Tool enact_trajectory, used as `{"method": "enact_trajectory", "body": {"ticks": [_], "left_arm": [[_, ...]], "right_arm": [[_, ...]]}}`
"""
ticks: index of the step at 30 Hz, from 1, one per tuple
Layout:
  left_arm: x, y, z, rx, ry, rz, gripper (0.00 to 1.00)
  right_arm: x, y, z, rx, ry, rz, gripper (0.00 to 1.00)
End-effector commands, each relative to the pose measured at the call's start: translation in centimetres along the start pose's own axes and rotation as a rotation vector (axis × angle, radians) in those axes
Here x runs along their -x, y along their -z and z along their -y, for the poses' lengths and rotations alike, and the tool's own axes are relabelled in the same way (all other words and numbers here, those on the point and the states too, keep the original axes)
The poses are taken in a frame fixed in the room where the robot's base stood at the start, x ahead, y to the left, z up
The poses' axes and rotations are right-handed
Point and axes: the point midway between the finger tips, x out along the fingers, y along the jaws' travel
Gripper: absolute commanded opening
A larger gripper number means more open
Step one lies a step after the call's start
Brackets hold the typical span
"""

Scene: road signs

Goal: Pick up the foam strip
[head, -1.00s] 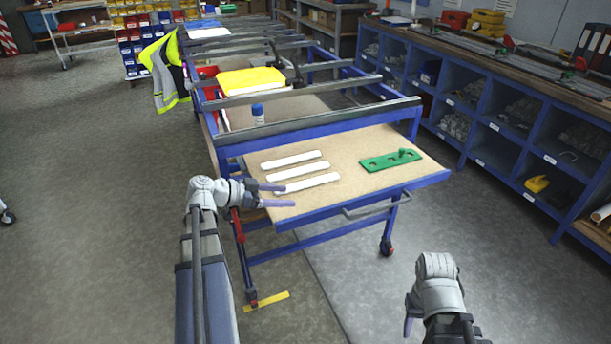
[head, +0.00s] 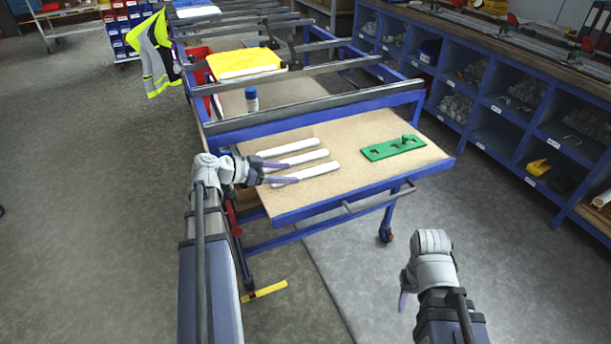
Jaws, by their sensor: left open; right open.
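Three white foam strips lie side by side on the wooden top of the blue cart: a far strip (head: 290,147), a middle strip (head: 305,158) and a near strip (head: 316,170). My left gripper (head: 286,172) is open at the left ends of the strips. Its fingers point right, one near the middle strip's end and one near the near strip's end, partly hiding them. I cannot tell if they touch. My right gripper (head: 405,292) is open and empty, low in front of the cart, away from the strips.
A green plate with holes (head: 393,148) lies on the right of the cart top (head: 350,180). A blue-capped bottle (head: 252,100) and a yellow cloth (head: 245,63) are behind the blue rail. Blue shelving (head: 500,120) stands at the right. The floor before the cart is mostly clear.

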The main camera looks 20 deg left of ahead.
Motion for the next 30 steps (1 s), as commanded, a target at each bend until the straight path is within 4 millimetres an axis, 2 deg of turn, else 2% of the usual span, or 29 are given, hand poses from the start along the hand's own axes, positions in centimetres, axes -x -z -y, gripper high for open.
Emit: {"method": "enact_trajectory", "body": {"ticks": [5,12,20,30], "left_arm": [[-1.6,-0.3,0.3,-0.001,-0.002,0.0,0.7],[-4.9,-0.3,0.6,-0.001,-0.003,0.0,0.7],[-5.1,-0.1,0.6,0.0,0.0,0.0,0.7],[-5.1,-0.1,0.6,0.0,0.0,0.0,0.32]], "right_arm": [[-0.8,0.1,0.1,0.0,0.0,0.0,0.5],[-2.2,0.1,0.2,0.0,0.0,0.0,0.5],[-2.1,0.1,0.2,0.0,0.0,0.0,0.5],[-2.1,0.1,0.2,0.0,0.0,0.0,0.5]]}}
